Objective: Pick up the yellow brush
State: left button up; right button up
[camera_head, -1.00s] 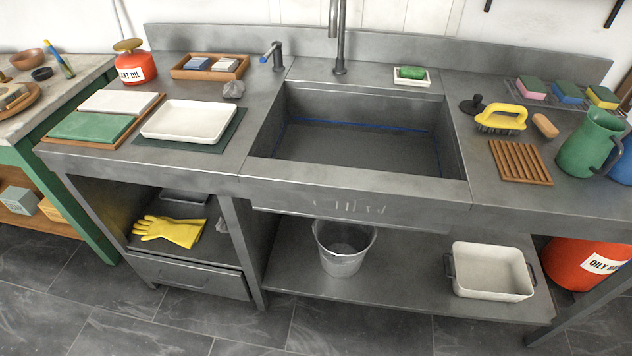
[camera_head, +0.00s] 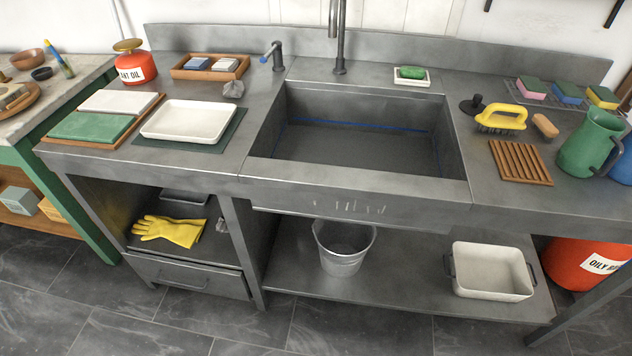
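The yellow brush (camera_head: 502,117) lies on the grey counter to the right of the sink, bristles down, with its loop handle on top. A small black round object (camera_head: 472,105) is close at its left, and a tan block (camera_head: 545,125) is close at its right. A slatted wooden rack (camera_head: 520,162) lies in front of it. Neither of my grippers shows in the head view.
The sink basin (camera_head: 355,150) is left of the brush. A green jug (camera_head: 591,143) stands at the right, and several sponges lie on a wire rack (camera_head: 552,98) behind. A tall faucet (camera_head: 338,40) rises behind the sink. A white tray (camera_head: 188,121) lies at the left.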

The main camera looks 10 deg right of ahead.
aim_at(485, 118)
jog(key=z, duration=1.25)
